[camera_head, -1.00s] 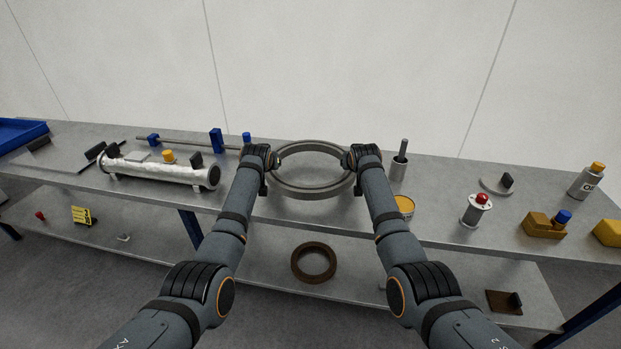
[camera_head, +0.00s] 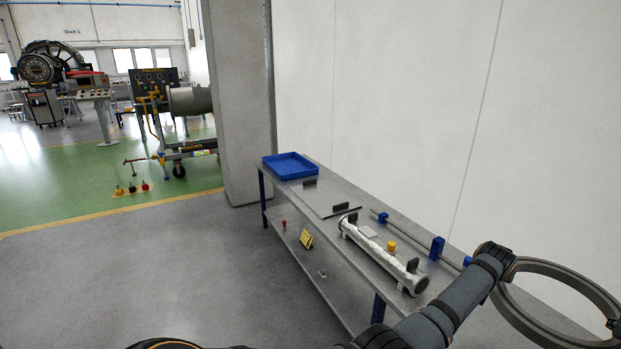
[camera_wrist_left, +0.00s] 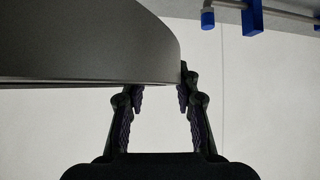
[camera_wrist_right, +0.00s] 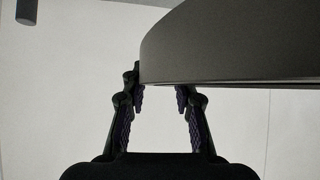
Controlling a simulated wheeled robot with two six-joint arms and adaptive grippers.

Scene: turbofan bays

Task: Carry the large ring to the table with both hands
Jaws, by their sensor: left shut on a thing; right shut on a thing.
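The large ring (camera_head: 562,272) is a grey metal hoop at the right edge of the head view, partly cut off. My left gripper (camera_head: 505,257) is shut on its left side. In the left wrist view the ring wall (camera_wrist_left: 80,50) passes between the fingers (camera_wrist_left: 160,92). My right gripper is mostly outside the head view; in the right wrist view its fingers (camera_wrist_right: 160,92) are shut on the ring wall (camera_wrist_right: 235,50). The table (camera_head: 345,195) is a long grey bench with blue legs. The ring overlaps its near right part; I cannot tell the gap beneath.
A blue tray (camera_head: 290,166) sits at the bench's far end. A silver wrapped tube (camera_head: 375,252) and a rod with blue holders (camera_head: 437,248) lie nearer. The lower shelf carries a yellow sign (camera_head: 306,239). Open grey floor (camera_head: 160,270) lies left, with green floor and an engine stand (camera_head: 175,130) beyond.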

